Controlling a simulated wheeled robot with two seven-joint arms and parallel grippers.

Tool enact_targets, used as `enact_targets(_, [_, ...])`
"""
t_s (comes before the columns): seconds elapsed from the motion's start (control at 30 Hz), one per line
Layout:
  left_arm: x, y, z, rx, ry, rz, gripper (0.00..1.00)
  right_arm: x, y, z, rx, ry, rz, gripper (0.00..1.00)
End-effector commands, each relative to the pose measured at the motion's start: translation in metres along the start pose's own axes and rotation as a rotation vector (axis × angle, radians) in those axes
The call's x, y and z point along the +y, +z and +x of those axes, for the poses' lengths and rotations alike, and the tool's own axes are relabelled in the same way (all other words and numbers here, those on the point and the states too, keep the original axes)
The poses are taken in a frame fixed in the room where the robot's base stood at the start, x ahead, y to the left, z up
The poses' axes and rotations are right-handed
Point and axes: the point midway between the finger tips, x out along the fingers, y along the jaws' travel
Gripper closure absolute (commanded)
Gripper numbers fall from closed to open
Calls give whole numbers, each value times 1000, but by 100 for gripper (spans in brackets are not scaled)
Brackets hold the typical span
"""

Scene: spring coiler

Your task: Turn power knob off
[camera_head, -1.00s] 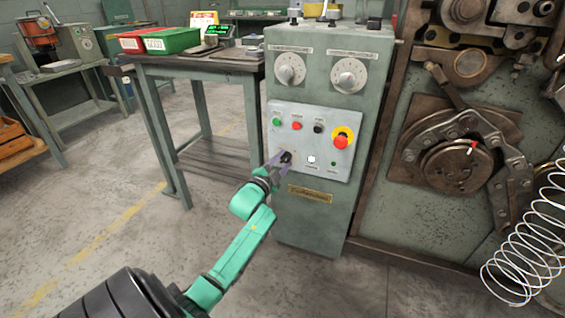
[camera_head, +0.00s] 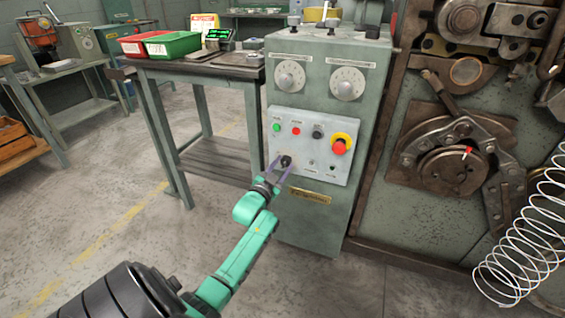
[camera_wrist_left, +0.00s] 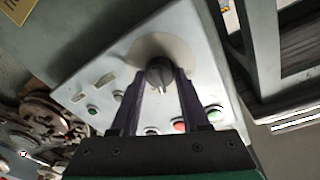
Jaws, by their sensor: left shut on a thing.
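The black power knob (camera_head: 286,161) sits at the lower left of the light grey control panel (camera_head: 345,172) on the green cabinet. My left gripper (camera_head: 281,164) reaches the knob from below left, its purple fingers on either side of it. In the left wrist view the round knob (camera_wrist_left: 160,72) is between the two fingertips (camera_wrist_left: 159,76), its pale pointer mark facing the gripper. The left gripper is shut on the knob. The white lamp (camera_head: 311,163) beside the knob looks dark. My right gripper is not in view.
A red emergency button (camera_head: 339,146), a green button (camera_head: 277,127) and a red button (camera_head: 296,131) are close above the knob. A table (camera_head: 200,72) with red and green bins stands left. The coiling machine (camera_head: 440,215) and a wire spring (camera_head: 520,245) are right.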

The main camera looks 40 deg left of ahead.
Motion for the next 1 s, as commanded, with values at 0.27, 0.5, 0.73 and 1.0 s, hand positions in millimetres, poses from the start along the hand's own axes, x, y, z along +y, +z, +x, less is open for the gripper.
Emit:
enact_targets(0.27, [0,-1,0,16,-25,-262,100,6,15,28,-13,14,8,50])
enact_targets(0.5, [1,0,0,30,-48,-488,100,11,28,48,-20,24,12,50])
enact_targets(0.73, [1,0,0,46,-69,-702,100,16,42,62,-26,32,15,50])
enact_targets(1.0, [2,1,0,58,-90,-909,100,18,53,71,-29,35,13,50])
